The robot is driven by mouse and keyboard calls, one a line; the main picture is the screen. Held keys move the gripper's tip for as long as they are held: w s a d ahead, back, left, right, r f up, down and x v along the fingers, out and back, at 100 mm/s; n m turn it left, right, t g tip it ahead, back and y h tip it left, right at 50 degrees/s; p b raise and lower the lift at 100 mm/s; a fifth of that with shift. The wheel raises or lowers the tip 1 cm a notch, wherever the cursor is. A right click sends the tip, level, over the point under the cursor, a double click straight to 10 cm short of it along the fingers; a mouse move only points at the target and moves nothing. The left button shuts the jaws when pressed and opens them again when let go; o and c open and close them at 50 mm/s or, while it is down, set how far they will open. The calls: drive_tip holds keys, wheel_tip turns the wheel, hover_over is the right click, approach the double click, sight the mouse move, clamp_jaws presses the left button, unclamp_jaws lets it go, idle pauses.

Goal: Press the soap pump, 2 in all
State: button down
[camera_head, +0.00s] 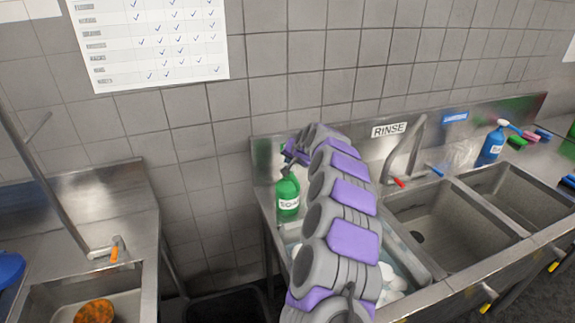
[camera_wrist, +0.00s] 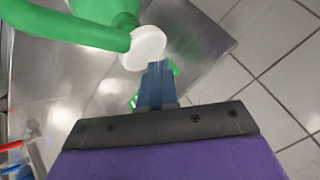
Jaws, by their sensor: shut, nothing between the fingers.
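The green soap bottle (camera_head: 288,198) with a white label stands upright at the left back corner of the sink unit. My gripper (camera_head: 288,170) is at its top, pointing down, and the pump head is mostly hidden behind it. In the wrist view, green soap-bottle parts (camera_wrist: 95,32) and a round white piece (camera_wrist: 145,46) show just beyond my fingers. My gripper (camera_wrist: 157,75) is shut and empty, its fingertips close to the white piece. I cannot tell whether they touch.
A steel sink unit (camera_head: 440,260) has a faucet (camera_head: 405,155) and a RINSE sign (camera_head: 389,129) behind it. The tiled wall (camera_head: 300,60) is close behind. A separate sink holds an orange-brown item (camera_head: 94,311) at lower left.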

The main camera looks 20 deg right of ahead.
drive_tip(key=shift+a+r, duration=0.2)
drive_tip(key=shift+r, duration=0.1)
drive_tip(key=shift+d+r+p, duration=0.15)
drive_tip(key=shift+r+p, duration=0.35)
drive_tip(key=shift+r, duration=0.2)
drive_tip(key=shift+r+p, duration=0.95)
drive_tip(key=shift+r, duration=0.9)
idle(0.7)
